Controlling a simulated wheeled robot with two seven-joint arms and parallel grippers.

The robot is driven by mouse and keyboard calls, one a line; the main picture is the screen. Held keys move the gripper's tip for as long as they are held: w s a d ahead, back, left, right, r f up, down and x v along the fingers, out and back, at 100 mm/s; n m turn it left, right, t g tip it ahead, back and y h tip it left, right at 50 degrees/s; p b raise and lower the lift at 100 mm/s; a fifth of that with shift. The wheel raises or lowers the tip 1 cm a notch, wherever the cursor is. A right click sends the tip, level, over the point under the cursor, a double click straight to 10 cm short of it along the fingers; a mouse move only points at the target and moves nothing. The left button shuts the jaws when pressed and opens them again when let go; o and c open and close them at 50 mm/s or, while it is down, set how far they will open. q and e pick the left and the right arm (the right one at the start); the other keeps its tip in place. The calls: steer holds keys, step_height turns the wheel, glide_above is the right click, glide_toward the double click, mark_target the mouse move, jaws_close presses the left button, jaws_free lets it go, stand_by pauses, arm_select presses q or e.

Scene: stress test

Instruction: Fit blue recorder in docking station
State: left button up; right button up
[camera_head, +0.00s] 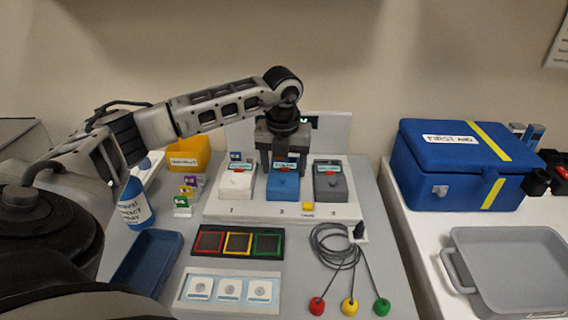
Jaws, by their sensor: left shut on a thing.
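The docking station (334,211) is a white board with positions marked 1, 2 and 3 on the grey table. The blue recorder (283,188) is at position 2, between a white recorder (236,184) at 1 and a grey recorder (330,187) at 3. My left gripper (283,165) points down from above and is shut on the blue recorder at its far end. The gripper hides the recorder's back, and I cannot tell whether it is fully seated. My right gripper is not in view.
A tray with red, yellow and green squares (237,256) and a white panel (184,287) lie in front. Cables end in coloured knobs (349,306). A blue tray (146,262), blue bottle (134,204) and yellow bin (188,155) stand left; a blue first-aid box (450,178) stands right.

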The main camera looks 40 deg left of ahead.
mark_target(284, 168)
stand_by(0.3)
arm_select(q)
steer(key=shift+f, duration=0.2)
stand_by(0.7)
steer(key=o, duration=0.8)
steer(key=shift+f, duration=0.1)
steer(key=shift+c, duration=0.2)
steer(key=shift+r+p, duration=0.5)
steer(key=shift+r, duration=0.35)
steer(key=shift+r+p, duration=0.85)
steer(key=shift+r, duration=0.3)
